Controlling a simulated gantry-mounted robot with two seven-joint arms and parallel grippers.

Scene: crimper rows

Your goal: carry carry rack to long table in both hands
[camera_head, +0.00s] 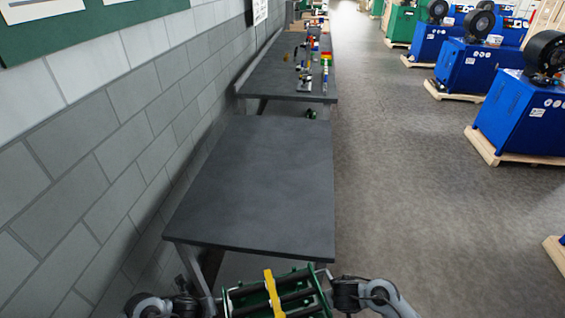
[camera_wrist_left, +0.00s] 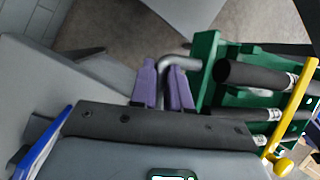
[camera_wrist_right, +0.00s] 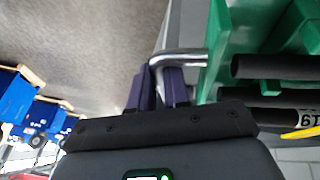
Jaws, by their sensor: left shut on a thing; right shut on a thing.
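The carry rack (camera_head: 252,299) is green, with black hose pieces and a yellow tool lying in it. It shows at the bottom of the head view, between my two arms and in front of the near edge of the long table (camera_head: 262,190). My left gripper (camera_wrist_left: 166,88) has its purple fingers shut on the rack's metal handle (camera_wrist_left: 180,62). My right gripper (camera_wrist_right: 162,88) is shut on the handle at the other end (camera_wrist_right: 180,56). The rack's green end walls show beside the fingers in both wrist views. The rack's underside is hidden.
The near table top is bare. A farther table (camera_head: 285,80) behind it carries several small items. A grey block wall (camera_head: 100,140) runs along the left. Blue machines (camera_head: 522,115) on pallets stand at the right, with open floor (camera_head: 410,200) between.

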